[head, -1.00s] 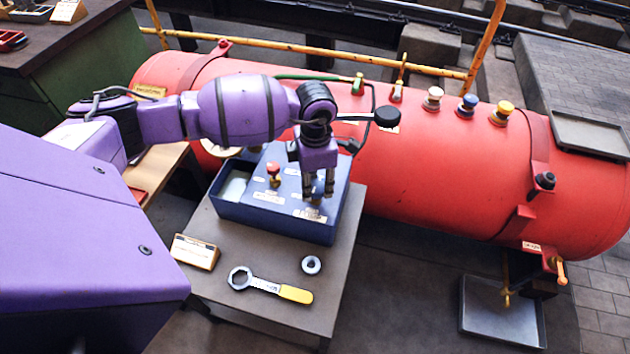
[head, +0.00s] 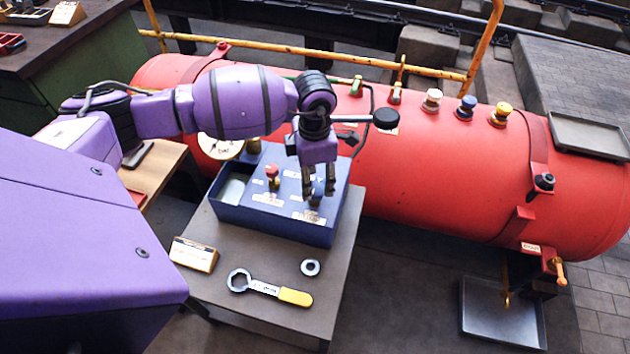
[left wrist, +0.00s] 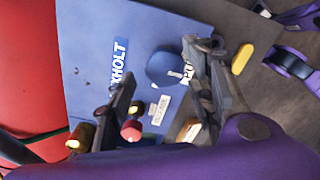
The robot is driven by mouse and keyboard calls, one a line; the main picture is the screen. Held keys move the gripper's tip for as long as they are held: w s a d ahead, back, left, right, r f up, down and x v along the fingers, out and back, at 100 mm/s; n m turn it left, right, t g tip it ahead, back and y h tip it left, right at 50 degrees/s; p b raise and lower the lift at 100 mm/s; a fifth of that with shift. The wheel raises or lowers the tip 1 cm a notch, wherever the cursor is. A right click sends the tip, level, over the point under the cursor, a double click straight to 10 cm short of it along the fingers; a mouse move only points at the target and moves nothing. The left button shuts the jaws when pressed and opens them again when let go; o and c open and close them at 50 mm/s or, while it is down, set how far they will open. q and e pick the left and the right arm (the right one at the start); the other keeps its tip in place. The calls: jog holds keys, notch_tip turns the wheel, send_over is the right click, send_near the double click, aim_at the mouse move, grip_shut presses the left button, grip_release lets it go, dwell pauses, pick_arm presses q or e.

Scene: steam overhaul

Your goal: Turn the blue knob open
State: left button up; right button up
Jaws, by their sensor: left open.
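A round blue knob (left wrist: 165,68) stands on the blue panel box (head: 275,232). In the left wrist view it lies between the spread fingers of my left gripper (left wrist: 160,72). In the head view the left gripper (head: 318,192) points down over the front right of the panel, its fingers open and around or just above the knob. The knob is mostly hidden there; I cannot tell whether the fingers touch it. Another blue-topped knob (head: 465,107) sits on the red tank. My right gripper is not in view.
A red knob (head: 272,173) stands on the panel left of the gripper. A yellow-handled wrench (head: 265,287), a nut (head: 310,267) and a label block (head: 194,254) lie on the table (head: 215,300). The red tank (head: 430,180) with several fittings stands behind.

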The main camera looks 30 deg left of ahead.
aim_at(316, 186)
pick_arm(q)
notch_tip(316, 186, up, 10)
dwell(0.3)
jog(key=shift+w+d, duration=0.1)
jog(key=shift+w, duration=0.05)
